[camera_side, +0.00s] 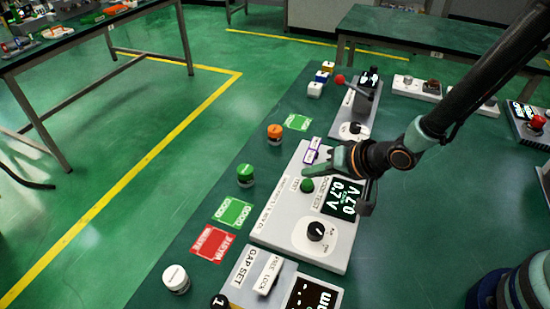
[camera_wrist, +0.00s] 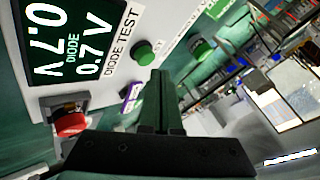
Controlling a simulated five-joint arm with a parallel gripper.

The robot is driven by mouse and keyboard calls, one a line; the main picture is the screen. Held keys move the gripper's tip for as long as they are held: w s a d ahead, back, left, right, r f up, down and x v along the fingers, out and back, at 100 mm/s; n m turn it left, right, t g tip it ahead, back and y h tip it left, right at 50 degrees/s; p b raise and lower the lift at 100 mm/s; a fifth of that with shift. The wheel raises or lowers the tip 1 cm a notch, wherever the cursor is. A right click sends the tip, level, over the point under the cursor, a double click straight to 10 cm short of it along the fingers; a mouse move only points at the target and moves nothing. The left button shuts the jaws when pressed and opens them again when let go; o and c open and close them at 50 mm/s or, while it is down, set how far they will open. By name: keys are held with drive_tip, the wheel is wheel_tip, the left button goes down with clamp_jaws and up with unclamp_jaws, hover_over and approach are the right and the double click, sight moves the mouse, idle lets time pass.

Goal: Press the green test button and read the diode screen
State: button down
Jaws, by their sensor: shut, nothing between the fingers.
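The diode tester is a white panel (camera_side: 285,232) on the green bench. Its round green test button (camera_side: 307,185) shows in the side view and in the wrist view (camera_wrist: 145,53), beside the DIODE TEST label. Its dark screen (camera_side: 345,199) is lit and reads 0.7 V; the wrist view shows it too (camera_wrist: 68,38), with the word DIODE and a second, inverted line. My gripper (camera_side: 337,158) is shut and empty, above the panel's far end. In the wrist view its fingertips (camera_wrist: 159,75) appear just short of the button; contact cannot be told.
A small purple-outlined part (camera_side: 312,150) lies at the panel's far end. A black knob (camera_side: 316,232) sits on the panel's near part. The gap-set box (camera_side: 262,272) stands in front. A red button (camera_wrist: 72,125) shows in the wrist view.

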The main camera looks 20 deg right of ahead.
sight(312, 185)
wheel_tip(312, 185, up, 5)
idle(0.5)
idle(0.5)
drive_tip(key=s+d+r+n+h, duration=0.2)
drive_tip(key=d+r, duration=0.7)
drive_tip(key=d, duration=0.2)
drive_tip(key=s+d+r+n+g+h, duration=0.2)
drive_tip(key=s+d+r, duration=0.3)
drive_tip(key=s+d, duration=0.4)
drive_tip(key=shift+s+d+r+n+g, duration=0.15)
drive_tip(key=shift+s+r+n+g, duration=0.1)
drive_tip(key=shift+r+n+g, duration=0.05)
idle(0.6)
